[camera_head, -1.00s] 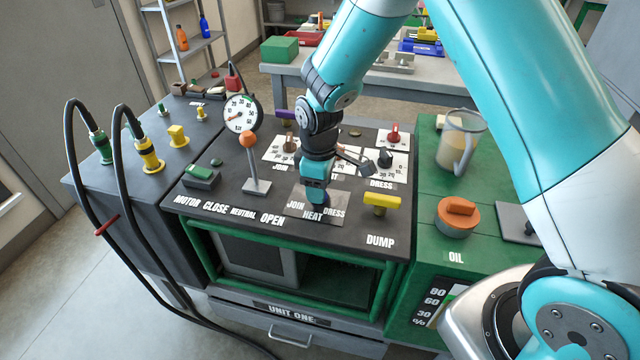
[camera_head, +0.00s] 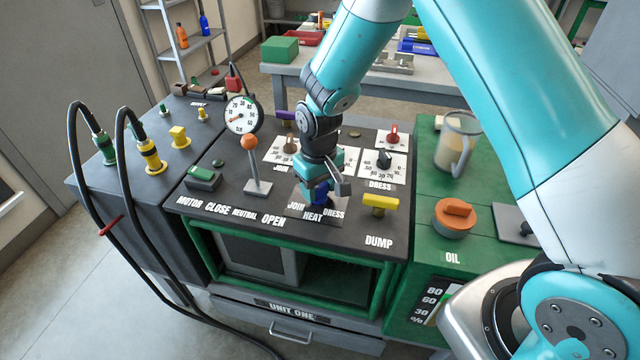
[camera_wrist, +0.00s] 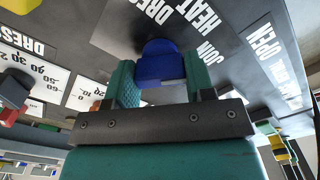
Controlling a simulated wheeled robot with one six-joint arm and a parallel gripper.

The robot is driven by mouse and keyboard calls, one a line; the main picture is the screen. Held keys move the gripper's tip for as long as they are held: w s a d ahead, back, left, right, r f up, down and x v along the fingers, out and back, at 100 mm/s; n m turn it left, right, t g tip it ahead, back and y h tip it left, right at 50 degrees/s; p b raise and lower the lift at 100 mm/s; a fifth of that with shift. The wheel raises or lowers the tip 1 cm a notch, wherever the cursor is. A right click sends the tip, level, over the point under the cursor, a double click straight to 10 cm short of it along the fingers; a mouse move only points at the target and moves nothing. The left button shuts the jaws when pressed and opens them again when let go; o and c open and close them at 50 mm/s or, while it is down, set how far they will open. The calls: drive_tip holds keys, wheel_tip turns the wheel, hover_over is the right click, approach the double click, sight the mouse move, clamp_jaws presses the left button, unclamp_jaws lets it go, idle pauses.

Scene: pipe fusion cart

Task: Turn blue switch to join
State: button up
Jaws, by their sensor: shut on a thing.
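The blue switch (camera_head: 322,193) sits on a grey plate on the dark cart top, just behind the labels JOIN, HEAT and DRESS. My gripper (camera_head: 313,188) points down over it and is shut on it. In the wrist view, the blue switch (camera_wrist: 160,62) is between the two teal fingers of my gripper (camera_wrist: 158,82). The fingers and wrist hide part of the switch in the head view. I cannot tell for certain which label the switch points at.
An orange-knobbed lever (camera_head: 250,145) stands left of my gripper. A yellow DUMP switch (camera_head: 380,203) is close on the right. Behind are dials with a black knob (camera_head: 384,159) and red knob (camera_head: 393,133). A round gauge (camera_head: 241,114) stands at the back left.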

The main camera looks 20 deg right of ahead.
sight(320, 187)
drive_tip(key=shift+m, duration=1)
drive_tip(key=o, duration=0.9)
drive_tip(key=shift+d, duration=0.1)
wheel_tip(320, 187, up, 18)
drive_tip(key=shift+f, duration=0.25)
drive_tip(key=shift+s, duration=0.15)
